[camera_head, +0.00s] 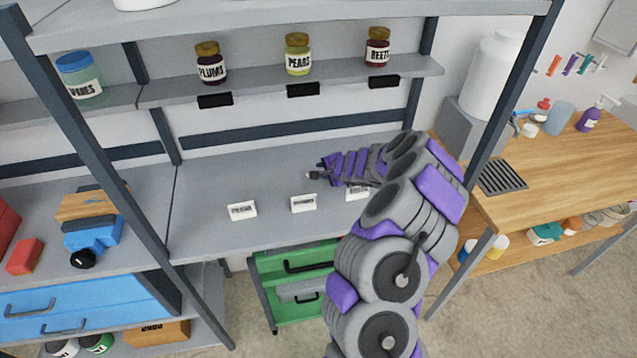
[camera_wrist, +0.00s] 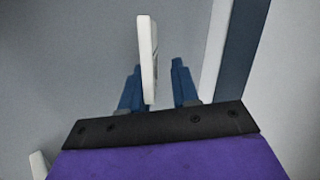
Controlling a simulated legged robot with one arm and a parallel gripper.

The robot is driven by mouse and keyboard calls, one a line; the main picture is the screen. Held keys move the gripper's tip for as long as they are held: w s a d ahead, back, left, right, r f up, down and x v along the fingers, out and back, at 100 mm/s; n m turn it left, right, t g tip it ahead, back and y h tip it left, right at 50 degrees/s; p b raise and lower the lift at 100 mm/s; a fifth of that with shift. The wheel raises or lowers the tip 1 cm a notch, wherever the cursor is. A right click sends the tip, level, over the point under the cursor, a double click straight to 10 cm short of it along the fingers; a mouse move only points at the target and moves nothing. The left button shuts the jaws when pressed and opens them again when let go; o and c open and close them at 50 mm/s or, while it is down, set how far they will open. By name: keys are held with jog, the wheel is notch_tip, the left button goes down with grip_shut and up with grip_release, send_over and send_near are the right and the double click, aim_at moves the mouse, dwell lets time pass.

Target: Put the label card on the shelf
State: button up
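Three white label cards stand on the grey lower shelf (camera_head: 215,185): a left card (camera_head: 241,210), a middle card (camera_head: 303,204) and a right card (camera_head: 357,193) partly hidden by my arm. My gripper (camera_head: 313,174) is low over this shelf, near the middle card in the picture. In the wrist view, a white card (camera_wrist: 148,50) shows edge-on between the blue fingers of my gripper (camera_wrist: 159,88). It is close to the left finger, with a gap to the right finger, so the gripper is open. I cannot tell which card this is.
The upper shelf (camera_head: 340,79) bears jars of plums (camera_head: 211,66), pears (camera_head: 298,57) and beets (camera_head: 378,50), with black holders (camera_head: 303,90) on its front edge. Dark posts frame the shelves. A wooden bench (camera_head: 560,165) stands at right, green drawers (camera_head: 295,262) below.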

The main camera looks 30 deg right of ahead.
jog(key=shift+d, duration=0.2)
jog(key=shift+s+d+r, duration=0.1)
jog(key=shift+s+r, duration=0.05)
jog(key=shift+s, duration=0.05)
jog(key=shift+p+v, duration=0.9)
jog(key=shift+v, duration=2.85)
notch_tip(320, 180, up, 8)
jog(key=s+p, duration=0.2)
jog(key=p, duration=0.4)
jog(key=shift+s, duration=0.2)
